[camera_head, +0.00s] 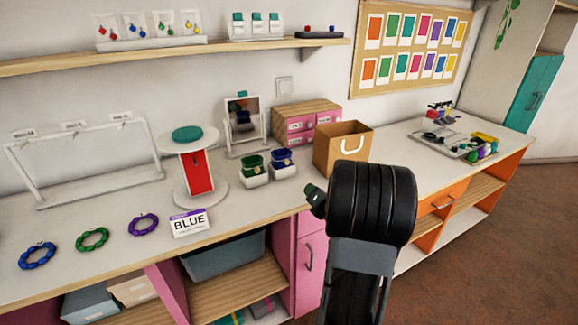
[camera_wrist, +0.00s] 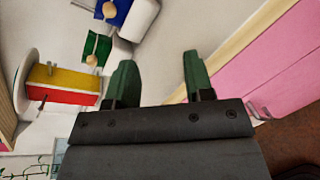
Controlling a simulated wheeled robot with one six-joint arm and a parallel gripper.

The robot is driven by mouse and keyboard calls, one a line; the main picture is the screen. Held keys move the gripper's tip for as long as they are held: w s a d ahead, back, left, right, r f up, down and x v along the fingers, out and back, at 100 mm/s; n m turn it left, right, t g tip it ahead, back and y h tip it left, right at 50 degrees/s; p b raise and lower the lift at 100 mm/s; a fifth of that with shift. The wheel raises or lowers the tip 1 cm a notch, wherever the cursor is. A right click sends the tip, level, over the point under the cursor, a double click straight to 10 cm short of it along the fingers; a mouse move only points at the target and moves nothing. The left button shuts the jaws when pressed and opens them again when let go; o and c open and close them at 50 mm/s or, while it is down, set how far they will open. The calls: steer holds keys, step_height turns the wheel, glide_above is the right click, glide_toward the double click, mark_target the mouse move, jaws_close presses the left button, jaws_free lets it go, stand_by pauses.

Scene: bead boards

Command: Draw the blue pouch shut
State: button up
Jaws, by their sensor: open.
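The blue pouch (camera_head: 282,157) stands in a white holder on the counter, just right of the green pouch (camera_head: 253,163). In the wrist view the blue pouch (camera_wrist: 117,10) is at the top edge, partly cut off, with a round wooden bead on its front. The green pouch (camera_wrist: 97,47) there also has a wooden bead. I cannot tell how far the blue pouch's mouth is open. My gripper (camera_wrist: 160,76) is open and empty, its green fingers apart and clear of both pouches. In the head view my arm hides most of it.
A card reading BLUE (camera_head: 189,222) stands near the front edge. A round stand with a red panel (camera_head: 198,172) is left of the pouches. A brown paper bag (camera_head: 341,150) and a mirror (camera_head: 243,120) stand near them. Bracelets, including a purple one (camera_head: 143,224), lie front left.

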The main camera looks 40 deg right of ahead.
mark_target(288, 163)
step_height(288, 163, up, 4)
steer(key=w+a+n+t+y, duration=0.1)
steer(key=w+a+n+t, duration=0.15)
steer(key=n, duration=0.45)
steer(key=w+p, duration=0.1)
steer(key=w, duration=0.3)
steer(key=w+d+p, duration=0.1)
steer(key=w, duration=0.3)
steer(key=w+d+p, duration=0.1)
steer(key=w, duration=0.3)
steer(key=shift+d+f, duration=0.1)
jaws_close()
